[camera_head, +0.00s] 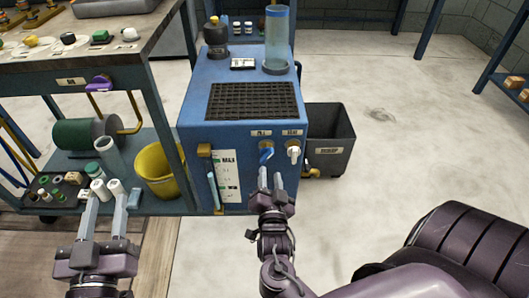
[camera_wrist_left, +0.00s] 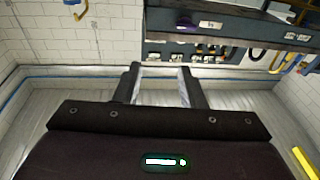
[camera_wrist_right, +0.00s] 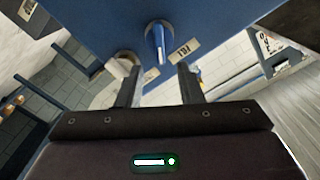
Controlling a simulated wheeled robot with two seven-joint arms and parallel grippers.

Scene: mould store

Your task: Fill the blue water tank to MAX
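The blue water tank (camera_head: 190,130) is a boxy unit with a dark grate on top. Its front has a blue lever (camera_head: 266,153) under a FILL label and a white lever (camera_head: 294,152) beside it. A white MAX gauge plate (camera_head: 228,172) with a pale tube (camera_head: 213,190) is on the front left. My right gripper (camera_head: 270,180) is open just below the blue lever. In the right wrist view the blue lever (camera_wrist_right: 157,42) lies ahead of and between the open fingers; contact is not visible. My left gripper (camera_head: 107,195) is open and empty, left of the tank.
A workbench (camera_head: 120,57) with small parts stands left, a yellow bucket (camera_head: 158,172) on its lower shelf. A dark bin (camera_head: 329,135) stands right of the tank. A clear cylinder (camera_head: 277,40) stands on the tank top. Floor to the right is open.

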